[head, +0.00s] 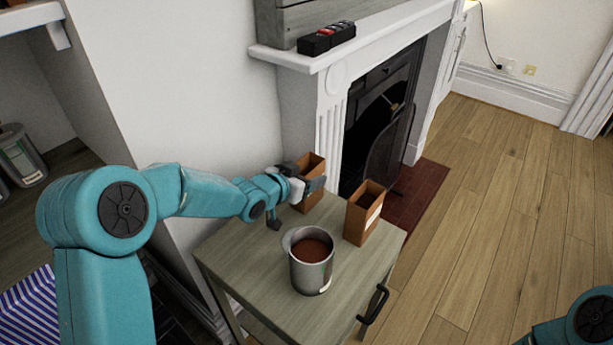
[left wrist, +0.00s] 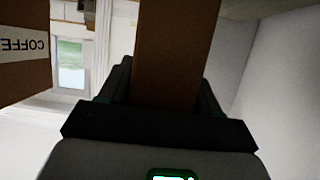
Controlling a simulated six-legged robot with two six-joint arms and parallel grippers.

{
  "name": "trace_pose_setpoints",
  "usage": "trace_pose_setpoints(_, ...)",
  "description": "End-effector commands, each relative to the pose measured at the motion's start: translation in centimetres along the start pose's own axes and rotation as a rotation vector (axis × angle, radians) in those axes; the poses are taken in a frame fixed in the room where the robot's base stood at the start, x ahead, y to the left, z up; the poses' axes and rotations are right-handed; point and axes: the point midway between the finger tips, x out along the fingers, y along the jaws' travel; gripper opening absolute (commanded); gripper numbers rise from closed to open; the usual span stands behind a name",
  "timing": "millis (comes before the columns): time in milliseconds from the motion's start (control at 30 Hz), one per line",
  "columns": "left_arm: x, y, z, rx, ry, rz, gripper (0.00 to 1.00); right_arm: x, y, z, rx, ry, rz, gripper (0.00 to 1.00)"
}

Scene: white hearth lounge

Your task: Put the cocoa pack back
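A brown open-topped pack (head: 311,165) stands upright at the back of the small wooden table, near the fireplace. My left gripper (head: 304,186) is around it, and in the left wrist view the pack (left wrist: 176,50) fills the space between the fingers. The gripper looks shut on it. No label shows on this pack, so I cannot read whether it is cocoa. A second brown pack (head: 364,214) stands to its right with a white label; in the left wrist view this pack (left wrist: 22,80) reads "COFFE", upside down. My right gripper is out of view.
A metal canister (head: 310,262) with brown contents stands open on the table (head: 245,262), in front of the packs. The white mantelpiece (head: 375,38) rises close behind. A shelf with metal tins (head: 20,155) is at far left. The floor at right is clear.

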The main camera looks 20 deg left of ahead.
Motion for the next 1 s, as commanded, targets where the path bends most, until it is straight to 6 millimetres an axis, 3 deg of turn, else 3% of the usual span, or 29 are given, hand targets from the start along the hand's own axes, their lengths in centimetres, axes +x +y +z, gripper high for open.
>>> trace_pose_setpoints(433,-0.6,0.0,-0.3,-0.001,-0.001,0.000,0.83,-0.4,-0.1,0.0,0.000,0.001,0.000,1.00)
trace_pose_setpoints(800,-8.7,-0.1,-0.4,-0.001,0.000,-0.002,0.83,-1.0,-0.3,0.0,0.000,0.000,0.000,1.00)
trace_pose_setpoints(1000,-11.5,0.0,-0.4,-0.001,-0.001,-0.001,0.83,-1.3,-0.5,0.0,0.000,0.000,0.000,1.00)
